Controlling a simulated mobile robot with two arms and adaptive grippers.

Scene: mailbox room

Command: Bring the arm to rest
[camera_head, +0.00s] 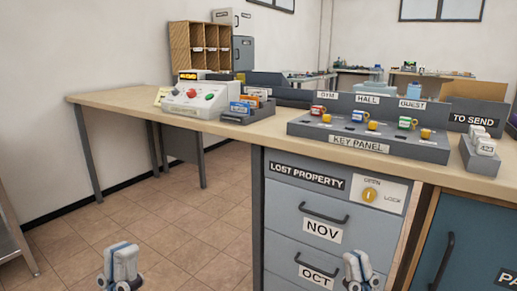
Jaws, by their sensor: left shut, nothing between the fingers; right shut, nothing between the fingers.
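My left gripper (122,266) shows at the bottom edge, left of the middle, over the tiled floor. Its fingers are together and hold nothing. My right gripper (359,269) shows at the bottom edge, right of the middle, in front of the grey drawer marked OCT (290,268). Its fingers are also together and empty. Both grippers point up in the picture, below the height of the table top. The rest of both arms is out of view.
A long wooden table (128,99) bears a key panel (358,145), a box with buttons (200,97) and a TO SEND tray (480,158). The lost property drawer cabinet (285,203) stands beneath. A blue cabinet (482,240) is at right. The floor (190,225) at left is clear.

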